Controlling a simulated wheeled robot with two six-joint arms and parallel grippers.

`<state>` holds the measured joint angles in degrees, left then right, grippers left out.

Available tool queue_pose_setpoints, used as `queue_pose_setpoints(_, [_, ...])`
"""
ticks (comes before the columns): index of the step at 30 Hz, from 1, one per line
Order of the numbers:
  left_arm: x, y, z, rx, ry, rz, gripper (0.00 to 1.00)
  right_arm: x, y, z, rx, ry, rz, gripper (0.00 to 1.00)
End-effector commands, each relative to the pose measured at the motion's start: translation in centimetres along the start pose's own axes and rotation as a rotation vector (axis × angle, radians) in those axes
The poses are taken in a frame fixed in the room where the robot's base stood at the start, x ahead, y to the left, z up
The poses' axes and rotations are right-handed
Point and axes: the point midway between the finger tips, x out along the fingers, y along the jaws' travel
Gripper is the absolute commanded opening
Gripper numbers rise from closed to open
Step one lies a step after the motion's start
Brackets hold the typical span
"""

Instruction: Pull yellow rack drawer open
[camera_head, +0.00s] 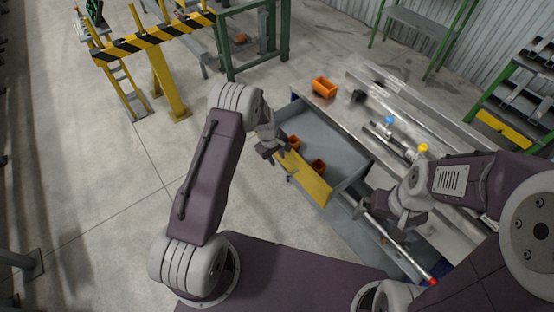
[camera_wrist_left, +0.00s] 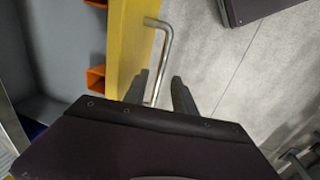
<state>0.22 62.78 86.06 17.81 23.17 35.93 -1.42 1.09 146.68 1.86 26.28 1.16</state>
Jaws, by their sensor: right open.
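The drawer with a yellow front (camera_head: 305,178) is pulled out from under the metal table, showing its grey inside. Its yellow front also shows in the left wrist view (camera_wrist_left: 128,40). A bent metal bar handle (camera_wrist_left: 162,55) sticks out from that front. My left gripper (camera_head: 276,156) is at the drawer front; in the left wrist view its two fingers (camera_wrist_left: 160,92) stand apart, with the handle reaching between them. I see a gap beside the right finger. My right gripper (camera_head: 388,212) is open and apart from the drawer, near the table's front side.
Small orange bins (camera_head: 318,166) lie in the drawer. Another orange bin (camera_head: 324,87) stands on the metal table (camera_head: 345,108), with long bars and blue and yellow parts. A green rack with a yellow panel (camera_head: 502,130) stands at right. The floor left of the drawer is clear.

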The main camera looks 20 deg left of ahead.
Motion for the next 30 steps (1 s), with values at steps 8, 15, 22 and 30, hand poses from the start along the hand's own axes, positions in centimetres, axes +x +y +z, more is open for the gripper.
queue_pose_setpoints(8, [-5.8, 0.0, -0.1, 0.000, 0.002, 0.004, 0.32, 0.8, 0.0, 0.1, 0.000, 0.000, 0.000, 1.00])
queue_pose_setpoints(15, [-7.5, -0.1, 0.0, 0.000, 0.000, 0.000, 0.32, 0.8, 0.0, 0.1, 0.000, 0.000, 0.000, 1.00])
queue_pose_setpoints(22, [-7.5, -0.1, 0.0, 0.000, 0.000, 0.000, 0.32, 0.8, 0.0, 0.1, 0.000, 0.000, 0.000, 1.00])
queue_pose_setpoints(30, [-8.7, 0.9, -0.3, 0.008, 0.017, 0.023, 0.32, 0.8, 0.0, 0.1, 0.000, 0.000, 0.000, 1.00])
